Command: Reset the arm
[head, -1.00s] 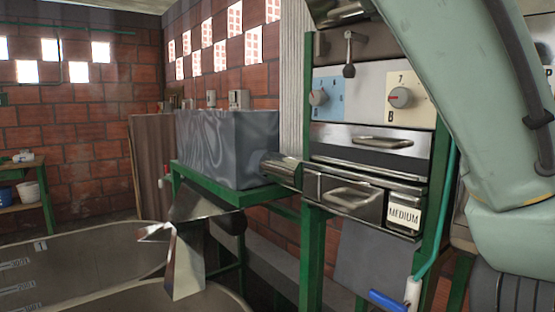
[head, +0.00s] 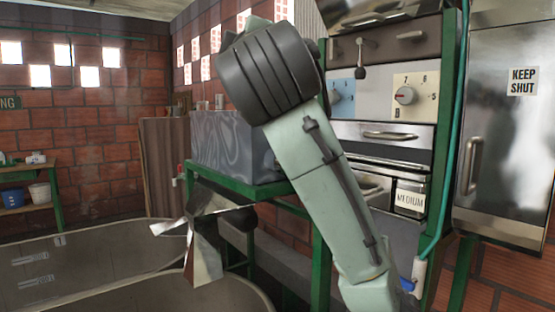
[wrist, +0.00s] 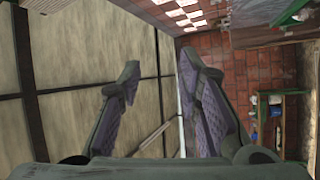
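My gripper (wrist: 158,66) shows in the wrist view with its two purple-padded fingers spread apart and nothing between them. In the head view my pale green arm stands in front of the machine, rising from the lower right to a dark ribbed joint at the top middle. The arm hides part of the machine's control panel (head: 405,95) and drawers. I cannot make out my gripper in the head view.
A steel door marked KEEP SHUT (head: 508,120) is at the right. A grey box (head: 225,143) sits on a green frame (head: 245,190). Large round tanks (head: 75,265) stand at the lower left. A shelf (head: 25,170) with a blue bucket (head: 14,197) is at the far left.

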